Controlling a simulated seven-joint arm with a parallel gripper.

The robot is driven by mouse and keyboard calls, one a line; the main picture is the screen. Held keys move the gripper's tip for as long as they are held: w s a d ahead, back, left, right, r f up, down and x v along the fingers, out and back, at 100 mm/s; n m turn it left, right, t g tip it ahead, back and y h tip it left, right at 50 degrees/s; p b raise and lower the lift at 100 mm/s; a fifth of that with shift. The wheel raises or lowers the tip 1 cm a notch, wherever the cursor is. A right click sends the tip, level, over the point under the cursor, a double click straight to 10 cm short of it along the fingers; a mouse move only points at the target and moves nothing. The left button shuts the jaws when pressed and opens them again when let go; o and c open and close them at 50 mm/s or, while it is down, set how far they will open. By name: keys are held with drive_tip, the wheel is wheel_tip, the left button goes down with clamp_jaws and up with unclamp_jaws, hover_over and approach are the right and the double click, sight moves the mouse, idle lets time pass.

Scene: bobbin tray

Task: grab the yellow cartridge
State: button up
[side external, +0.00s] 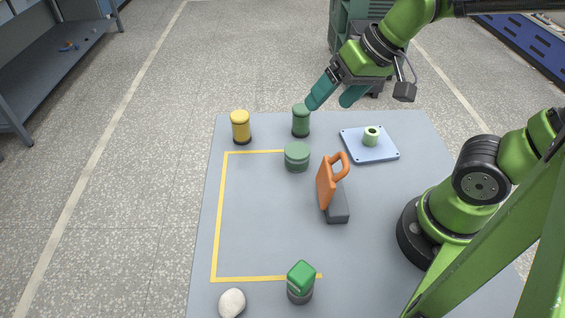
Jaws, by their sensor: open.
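The yellow cartridge (240,126) stands upright on a dark base near the far left corner of the grey mat. My gripper (331,100) is in the air to the right of it, with its two teal fingers apart and nothing visible between them. The fingers point down and to the left. The left fingertip appears close to the top of a dark green cartridge (301,120), which stands upright between my gripper and the yellow cartridge in the picture. I cannot tell whether the fingertip touches it.
A green round container (297,157) and an orange-handled block (327,190) stand mid-mat (260,225). A blue tray (386,153) holds a pale green bobbin (371,136). A green block on a grey cylinder (300,282) and a white stone (232,302) are at the front. The left middle is clear.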

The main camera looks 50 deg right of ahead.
drive_tip(key=n+g+h, duration=0.2)
approach(241, 117)
drive_tip(key=s+a, duration=0.1)
drive_tip(key=s, duration=0.4)
drive_tip(key=w+r+t, duration=0.1)
drive_tip(key=w, duration=0.3)
drive_tip(key=shift+h, duration=0.4)
drive_tip(key=x, duration=1.1)
drive_tip(key=shift+s+d, duration=0.15)
drive_tip(key=shift+d+x, duration=0.2)
drive_tip(key=shift+x, duration=2.35)
drive_tip(key=c, duration=1.1)
